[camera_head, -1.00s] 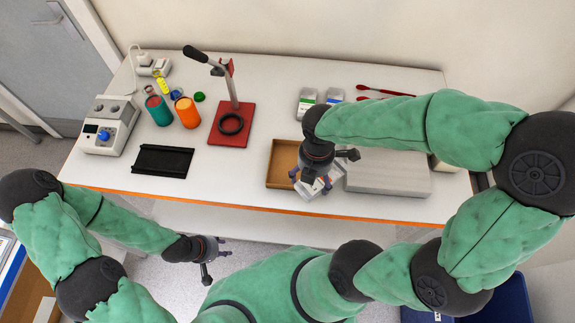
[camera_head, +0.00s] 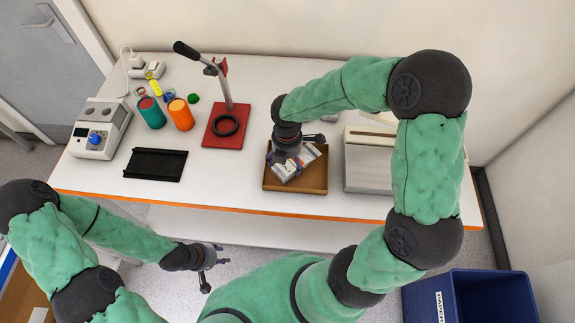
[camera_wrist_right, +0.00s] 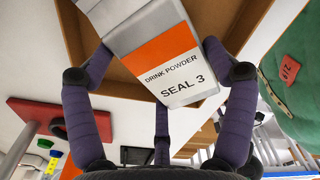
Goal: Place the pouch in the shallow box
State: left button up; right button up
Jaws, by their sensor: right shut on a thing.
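The pouch (camera_head: 308,153) is silver and white, with an orange band and the words "DRINK POWDER SEAL 3" in the right wrist view (camera_wrist_right: 170,68). My right gripper (camera_head: 287,163) is shut on it, with fingers on both sides of it in the right wrist view (camera_wrist_right: 160,70). The shallow box (camera_head: 300,189) is brown, and in the head view the pouch is over its inside. Whether the pouch touches the box floor cannot be told. My left gripper (camera_head: 214,268) hangs in front of the table, apart from everything, its fingers spread and empty.
A grey block-like device (camera_head: 370,168) stands right of the box. A red stand with a lever (camera_head: 222,138) is to its left, with a black tray (camera_head: 155,164), an orange cup (camera_head: 181,115) and a teal cup (camera_head: 152,113) further left. A blue bin (camera_head: 478,298) is on the floor at right.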

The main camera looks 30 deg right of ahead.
jog(key=shift+f+b, duration=0.3)
jog(key=shift+f, duration=1)
jog(key=shift+f, duration=0.1)
jog(key=o, duration=1.2)
jog(key=shift+c, duration=0.2)
notch_tip(320, 180, up, 12)
jog(key=p, duration=0.3)
